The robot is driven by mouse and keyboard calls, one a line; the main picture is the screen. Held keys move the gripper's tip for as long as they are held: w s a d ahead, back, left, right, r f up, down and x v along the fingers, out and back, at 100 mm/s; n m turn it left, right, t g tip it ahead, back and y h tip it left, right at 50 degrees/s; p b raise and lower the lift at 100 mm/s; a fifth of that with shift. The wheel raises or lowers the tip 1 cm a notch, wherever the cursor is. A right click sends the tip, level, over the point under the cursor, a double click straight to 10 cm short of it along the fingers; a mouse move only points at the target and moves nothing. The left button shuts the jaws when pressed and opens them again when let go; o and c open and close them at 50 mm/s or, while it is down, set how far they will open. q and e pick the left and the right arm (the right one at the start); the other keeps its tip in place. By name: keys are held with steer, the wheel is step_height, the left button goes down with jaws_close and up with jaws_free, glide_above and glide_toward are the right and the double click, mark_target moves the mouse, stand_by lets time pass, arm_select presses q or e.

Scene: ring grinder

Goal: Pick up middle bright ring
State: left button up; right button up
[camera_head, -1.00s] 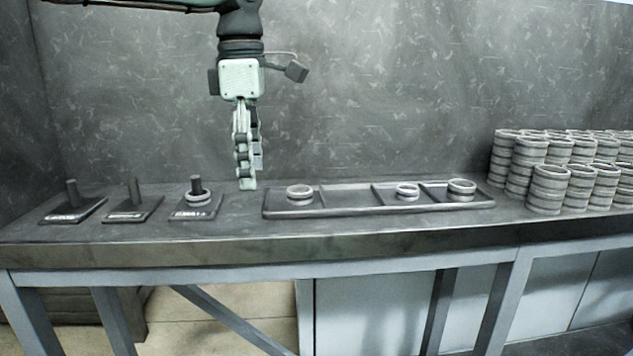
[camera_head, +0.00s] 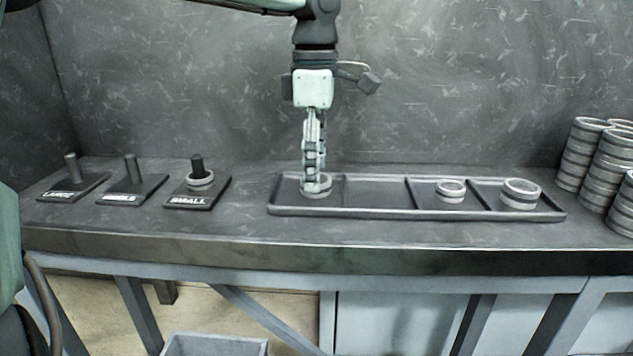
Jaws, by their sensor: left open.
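A long grey tray (camera_head: 375,213) on the table is split into compartments. One ring (camera_head: 318,194) lies in its left compartment, partly hidden by my left gripper. A smaller bright ring (camera_head: 451,190) lies in a compartment to the right, and a larger ring (camera_head: 520,193) lies in the rightmost one. The compartment right of the left ring is empty. My left gripper (camera_head: 317,187) points down over the left ring, its fingertips at the ring; I cannot tell whether they touch it. It is open. My right gripper is not in view.
Three peg stands are on the left: large (camera_head: 72,186), middle (camera_head: 131,188) and small (camera_head: 198,192), the small one with a ring around its peg. Ring stacks (camera_head: 585,150) stand at the right. A wall closes the back. A grey bin (camera_head: 213,345) is below.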

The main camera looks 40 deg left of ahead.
arm_select(q)
steer(key=shift+f, duration=0.6)
steer(key=c, duration=1.3)
steer(key=shift+r, duration=0.15)
